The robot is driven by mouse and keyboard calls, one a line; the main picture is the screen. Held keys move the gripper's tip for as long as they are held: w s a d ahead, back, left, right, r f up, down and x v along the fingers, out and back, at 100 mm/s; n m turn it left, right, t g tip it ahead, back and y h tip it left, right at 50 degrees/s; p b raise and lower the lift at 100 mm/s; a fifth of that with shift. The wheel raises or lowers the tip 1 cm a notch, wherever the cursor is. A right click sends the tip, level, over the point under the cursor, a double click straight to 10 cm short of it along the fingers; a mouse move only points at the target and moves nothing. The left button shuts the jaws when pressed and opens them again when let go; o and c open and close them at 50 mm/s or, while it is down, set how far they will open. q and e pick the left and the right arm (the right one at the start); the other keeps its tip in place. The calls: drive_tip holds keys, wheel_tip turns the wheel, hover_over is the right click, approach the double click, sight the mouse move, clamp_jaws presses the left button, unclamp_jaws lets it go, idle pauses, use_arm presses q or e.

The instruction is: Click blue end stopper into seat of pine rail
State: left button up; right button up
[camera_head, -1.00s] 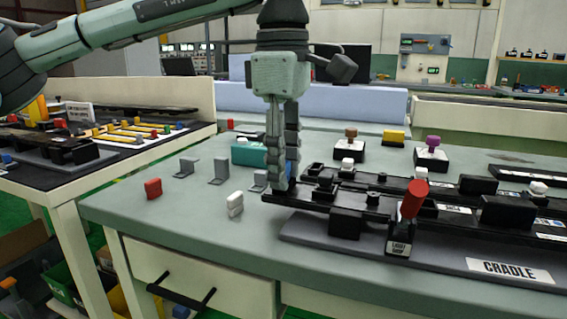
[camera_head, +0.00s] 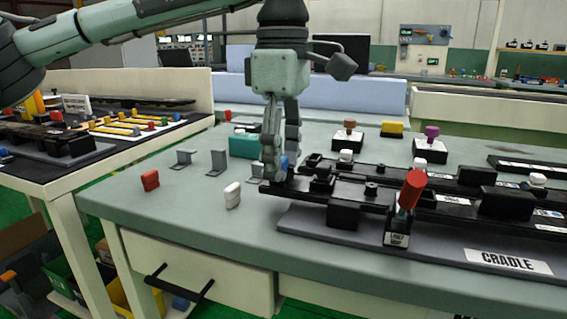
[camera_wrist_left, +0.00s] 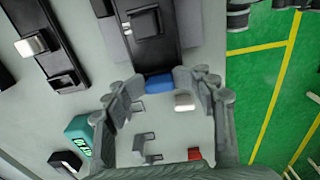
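The blue end stopper (camera_wrist_left: 158,83) is at the end of a black rail (camera_wrist_left: 152,52) in the left wrist view, touching or nearly touching it. I cannot tell whether it is fully seated. My left gripper (camera_wrist_left: 160,80) is open, with one finger on each side of the stopper and gaps between. In the head view, my left gripper (camera_head: 280,172) points down at the left end of the front rail (camera_head: 335,190), and a bit of blue stopper (camera_head: 285,162) shows between its fingers. No readable label marks this rail as pine. My right gripper is not in view.
A toggle clamp with a red handle (camera_head: 412,190) stands at the front of the cradle (camera_head: 400,258). A red stopper (camera_head: 150,180), a white stopper (camera_head: 232,195), grey brackets (camera_head: 218,162) and a teal box (camera_head: 243,146) lie left. The table's front-left area is mostly clear.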

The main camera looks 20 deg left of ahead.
sight(283, 159)
use_arm(q)
drive_tip(key=shift+a+r+p, duration=0.1)
drive_tip(key=shift+r+p, duration=0.25)
drive_tip(key=shift+r, duration=0.25)
wheel_tip(283, 159, up, 12)
drive_tip(key=p, duration=0.1)
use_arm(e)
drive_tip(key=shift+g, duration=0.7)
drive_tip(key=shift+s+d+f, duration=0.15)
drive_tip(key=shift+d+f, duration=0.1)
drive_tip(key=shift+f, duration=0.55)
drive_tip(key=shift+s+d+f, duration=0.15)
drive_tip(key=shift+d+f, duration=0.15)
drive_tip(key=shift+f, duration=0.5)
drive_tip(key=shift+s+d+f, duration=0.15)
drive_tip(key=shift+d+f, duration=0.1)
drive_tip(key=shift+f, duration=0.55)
